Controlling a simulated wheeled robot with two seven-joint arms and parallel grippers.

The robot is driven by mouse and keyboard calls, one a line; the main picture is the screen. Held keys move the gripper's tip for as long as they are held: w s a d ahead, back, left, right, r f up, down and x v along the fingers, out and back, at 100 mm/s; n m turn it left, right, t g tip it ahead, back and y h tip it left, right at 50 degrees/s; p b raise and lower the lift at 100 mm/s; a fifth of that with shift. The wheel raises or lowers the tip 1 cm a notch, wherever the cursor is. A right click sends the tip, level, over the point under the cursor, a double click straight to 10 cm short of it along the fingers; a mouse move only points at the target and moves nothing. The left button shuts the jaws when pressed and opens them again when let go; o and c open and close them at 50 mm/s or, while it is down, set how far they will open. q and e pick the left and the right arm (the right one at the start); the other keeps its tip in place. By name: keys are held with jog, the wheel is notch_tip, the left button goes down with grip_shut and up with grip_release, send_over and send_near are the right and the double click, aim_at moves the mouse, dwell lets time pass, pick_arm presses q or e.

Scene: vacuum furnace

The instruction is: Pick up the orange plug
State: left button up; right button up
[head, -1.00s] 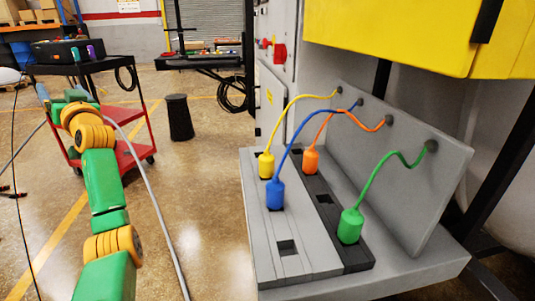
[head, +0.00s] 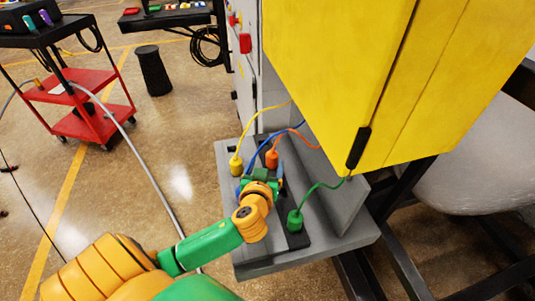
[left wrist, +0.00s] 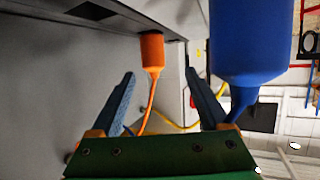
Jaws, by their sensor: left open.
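The orange plug (head: 271,160) stands upright in the dark strip of the plug board, with its orange cable curving to the upright panel. It also shows in the left wrist view (left wrist: 152,55), which looks upside down, between and beyond my fingertips. My left gripper (head: 262,174) is open and empty, just in front of the orange plug and apart from it. In the left wrist view its two fingers (left wrist: 160,74) are spread. The blue plug (left wrist: 251,40) is large and close beside the right-hand finger there; in the head view it is mostly hidden by my gripper. My right gripper is not in view.
The yellow plug (head: 236,166) stands left of the orange plug, and the green plug (head: 295,220) nearer. Cables run to the grey upright panel (head: 349,205). A yellow cabinet (head: 350,75) overhangs on the right. A red cart (head: 84,95) stands far left.

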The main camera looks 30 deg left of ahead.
aim_at(272, 159)
pick_arm(q)
jog(key=x, duration=0.2)
jog(key=d+x, duration=0.1)
jog(key=x, duration=0.1)
jog(key=p+x, duration=0.1)
jog(key=x, duration=0.1)
jog(key=shift+w+d, duration=0.15)
jog(key=shift+w, duration=0.2)
jog(key=shift+w+a+f, duration=0.1)
jog(key=shift+a+f, duration=0.05)
jog(key=shift+a, duration=0.2)
grip_shut()
